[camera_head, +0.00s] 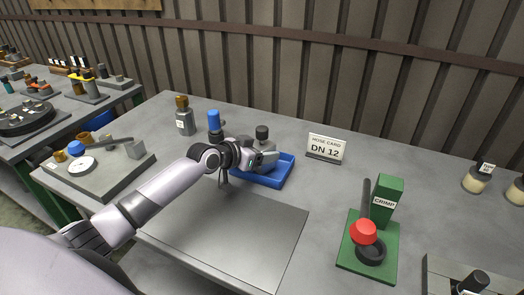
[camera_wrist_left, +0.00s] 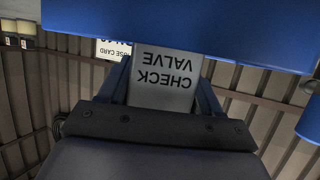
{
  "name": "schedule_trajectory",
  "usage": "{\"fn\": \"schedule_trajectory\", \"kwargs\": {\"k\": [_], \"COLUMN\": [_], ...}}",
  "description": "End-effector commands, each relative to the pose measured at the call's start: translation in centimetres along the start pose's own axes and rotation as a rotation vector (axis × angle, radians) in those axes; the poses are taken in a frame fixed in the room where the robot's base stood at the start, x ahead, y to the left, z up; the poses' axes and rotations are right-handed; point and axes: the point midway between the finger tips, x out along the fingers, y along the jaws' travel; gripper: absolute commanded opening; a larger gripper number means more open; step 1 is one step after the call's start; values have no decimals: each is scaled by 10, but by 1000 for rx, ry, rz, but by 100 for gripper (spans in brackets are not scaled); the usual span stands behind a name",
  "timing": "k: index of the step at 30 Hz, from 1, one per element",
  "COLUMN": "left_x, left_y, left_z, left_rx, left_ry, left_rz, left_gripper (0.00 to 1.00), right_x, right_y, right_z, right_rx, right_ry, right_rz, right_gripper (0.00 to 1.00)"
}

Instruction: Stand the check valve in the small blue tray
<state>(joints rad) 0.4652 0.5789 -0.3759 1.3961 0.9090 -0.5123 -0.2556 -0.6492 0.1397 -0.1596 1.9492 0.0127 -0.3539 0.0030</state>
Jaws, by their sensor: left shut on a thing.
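My left gripper (camera_head: 264,158) reaches in from the left over the small blue tray (camera_head: 285,172). It is shut on the check valve, whose dark cap (camera_head: 262,132) rises upright above the fingers. In the left wrist view the label CHECK VALVE (camera_wrist_left: 165,80) shows upside down between the dark fingers. A wide blue band (camera_wrist_left: 200,30), which looks like the tray wall, cuts across the end of the label. The valve's lower end is hidden, so I cannot tell whether it touches the tray floor. My right gripper is not in view.
The hose card (camera_head: 325,147) stands to the right. A green crimp stand (camera_head: 385,205) is farther right. A bare metal plate (camera_head: 235,235) lies in front.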

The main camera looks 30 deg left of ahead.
Motion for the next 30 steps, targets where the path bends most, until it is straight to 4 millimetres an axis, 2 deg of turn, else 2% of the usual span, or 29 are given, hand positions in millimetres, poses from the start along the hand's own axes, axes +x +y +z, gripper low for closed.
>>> {"fn": "schedule_trajectory", "kwargs": {"k": [3,4,6,19,23,30], "left_x": [1,1,1,-3,-17,-55], "left_y": [0,0,0,0,-1,-1], "left_z": [0,3,2,-1,0,0], "left_rx": [1,0,0,0,1,3], "left_ry": [7,0,0,0,-1,-2], "left_rz": [-1,0,0,0,-1,-1], "left_gripper": [1,67,90,90,90,90], "right_x": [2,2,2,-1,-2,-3], "right_y": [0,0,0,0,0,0], "right_z": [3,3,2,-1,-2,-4], "right_rx": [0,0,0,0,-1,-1], "right_ry": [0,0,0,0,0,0], "right_rz": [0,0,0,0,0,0], "right_gripper": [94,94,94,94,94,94]}}
